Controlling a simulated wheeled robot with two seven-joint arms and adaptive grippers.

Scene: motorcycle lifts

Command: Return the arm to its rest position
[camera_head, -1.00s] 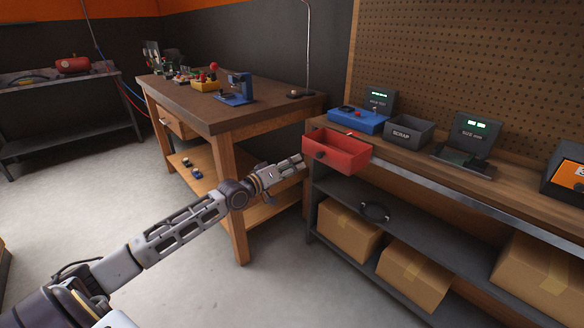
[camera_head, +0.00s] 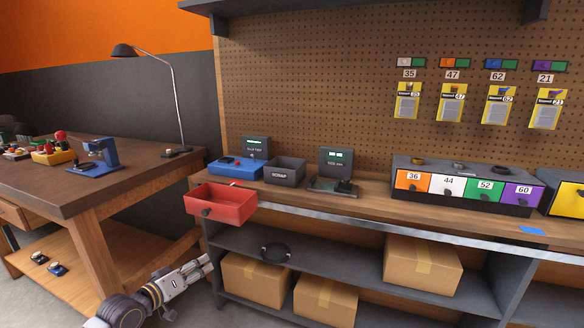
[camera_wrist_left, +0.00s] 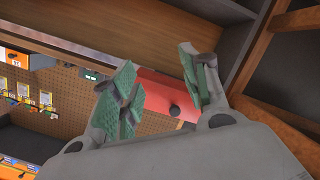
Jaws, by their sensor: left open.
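My left gripper (camera_head: 203,269) shows low in the head view, in front of the workbench and below the red drawer. It is open and empty; the left wrist view shows its two green-padded fingers (camera_wrist_left: 160,92) apart with nothing between them. My right gripper is not in view.
The workbench (camera_head: 378,207) carries a grey scrap bin (camera_head: 285,171), a blue tray (camera_head: 237,168) and numbered drawers (camera_head: 462,189). Cardboard boxes (camera_head: 422,265) stand on shelves below. A wooden table (camera_head: 97,182) stands at left, close to my arm.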

